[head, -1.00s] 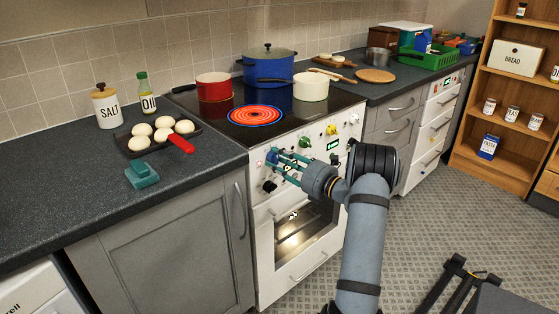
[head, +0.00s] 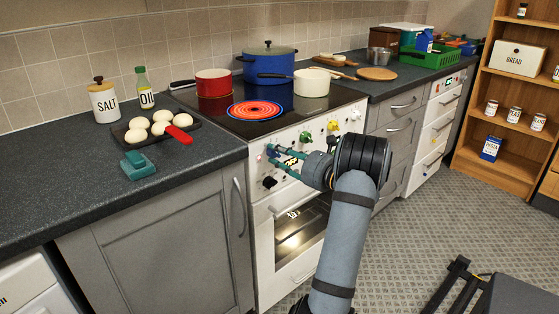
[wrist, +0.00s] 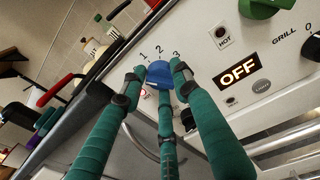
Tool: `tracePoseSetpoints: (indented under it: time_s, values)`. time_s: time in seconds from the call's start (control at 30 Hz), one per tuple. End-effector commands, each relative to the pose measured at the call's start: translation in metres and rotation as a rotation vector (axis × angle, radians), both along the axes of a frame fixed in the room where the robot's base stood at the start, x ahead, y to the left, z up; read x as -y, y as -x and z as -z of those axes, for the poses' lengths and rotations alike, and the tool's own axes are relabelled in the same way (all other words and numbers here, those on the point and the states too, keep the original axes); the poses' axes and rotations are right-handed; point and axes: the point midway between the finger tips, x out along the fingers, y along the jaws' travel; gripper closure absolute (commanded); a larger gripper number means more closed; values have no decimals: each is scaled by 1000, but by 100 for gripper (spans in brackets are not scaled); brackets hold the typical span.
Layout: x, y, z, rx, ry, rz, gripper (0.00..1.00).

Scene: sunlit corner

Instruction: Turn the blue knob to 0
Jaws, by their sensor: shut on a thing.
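The blue knob (wrist: 158,74) is on the white front panel of the stove (head: 262,225). In the wrist view the numbers 1, 2 and 3 show around its far side. Its pointer and the 0 mark are not visible to me. My gripper (wrist: 156,78) has green fingers closed around the knob, with fingertips on both sides and one below. In the head view my gripper (head: 273,157) reaches the panel at the knob, which the fingers mostly cover. A burner (head: 255,110) on the hob glows red.
A green knob (wrist: 262,8) and a display reading OFF (wrist: 239,71) sit right of my gripper. A black knob (head: 269,183) is below. A red pot (head: 213,84), blue pot (head: 268,66) and cream pan (head: 311,83) stand on the hob.

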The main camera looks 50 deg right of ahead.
Motion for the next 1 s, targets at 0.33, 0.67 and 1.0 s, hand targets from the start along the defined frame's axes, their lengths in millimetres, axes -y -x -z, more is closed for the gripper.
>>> tracePoseSetpoints:
  time_s: [0.33,0.67,1.0]
  values:
    - [2,0,-5,-10,113,6,96]
    - [2,0,-7,-11,125,6,96]
    - [1,0,-6,-13,123,4,58]
